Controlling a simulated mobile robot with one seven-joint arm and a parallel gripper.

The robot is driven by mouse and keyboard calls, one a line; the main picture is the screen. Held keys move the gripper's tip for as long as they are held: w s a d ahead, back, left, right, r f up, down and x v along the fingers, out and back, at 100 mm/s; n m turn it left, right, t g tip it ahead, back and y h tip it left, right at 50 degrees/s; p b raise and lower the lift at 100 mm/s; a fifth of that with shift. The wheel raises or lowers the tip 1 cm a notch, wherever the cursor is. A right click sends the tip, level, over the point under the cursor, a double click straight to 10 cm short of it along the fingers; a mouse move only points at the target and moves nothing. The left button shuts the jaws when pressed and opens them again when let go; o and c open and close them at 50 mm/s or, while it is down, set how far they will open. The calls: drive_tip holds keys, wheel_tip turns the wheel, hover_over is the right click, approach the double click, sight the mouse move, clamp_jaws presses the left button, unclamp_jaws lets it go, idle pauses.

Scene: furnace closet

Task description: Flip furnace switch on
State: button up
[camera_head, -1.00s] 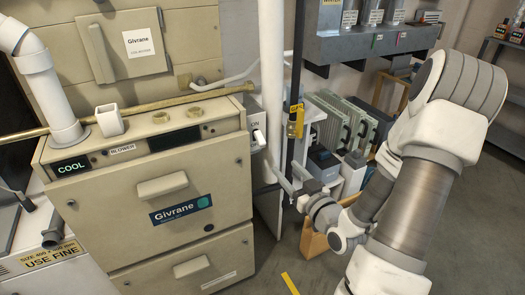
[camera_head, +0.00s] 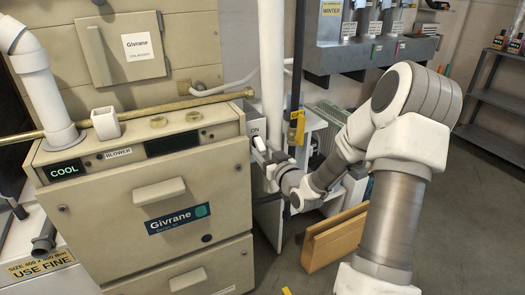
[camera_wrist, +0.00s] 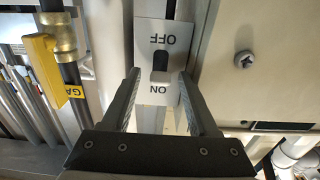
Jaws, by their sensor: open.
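The furnace switch has a pale plate (camera_wrist: 171,32) lettered OFF and ON, both upside down in the wrist view. Its short toggle (camera_wrist: 160,76) lies between the two words; the wrist view does not clearly show which way it is set. In the head view, the plate (camera_head: 254,127) is on the furnace's right side with ON at its top, and the pale toggle (camera_head: 259,143) juts out below that word. My gripper (camera_wrist: 159,75) is open, with one finger on each side of the toggle. In the head view, my gripper (camera_head: 268,165) is just below the switch, its fingertips partly hard to make out.
The beige furnace (camera_head: 110,205) stands left of my gripper, its display reading COOL. A white vertical pipe (camera_head: 271,75) and a yellow-tagged gas pipe (camera_head: 296,125) run close behind the switch. Open floor lies to the right.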

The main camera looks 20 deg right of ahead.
sight(259, 141)
clamp_jaws()
idle(0.3)
drive_tip(key=r+g+p, duration=0.1)
drive_tip(key=g+p, duration=0.1)
drive_tip(key=p, duration=0.3)
drive_tip(key=shift+s+r, duration=0.1)
drive_tip(key=shift+r, duration=0.3)
drive_tip(key=g+p, duration=0.2)
drive_tip(key=p, duration=0.2)
drive_tip(key=r+g+p, duration=0.1)
drive_tip(key=p, duration=0.3)
drive_tip(key=shift+r+g, duration=0.3)
drive_tip(key=shift+g, duration=0.1)
drive_tip(key=g+p, duration=0.1)
drive_tip(key=p, duration=0.2)
drive_tip(key=r+g+p, duration=0.1)
drive_tip(key=p, duration=0.2)
drive_tip(key=g+p, duration=0.2)
drive_tip(key=p, duration=0.1)
drive_tip(key=shift+w+r, duration=0.2)
drive_tip(key=shift+w, duration=0.05)
drive_tip(key=g+p, duration=0.2)
drive_tip(key=p, duration=0.1)
drive_tip(key=shift+w+r+p, duration=0.1)
drive_tip(key=shift+w+p, duration=0.1)
drive_tip(key=shift+p, duration=0.1)
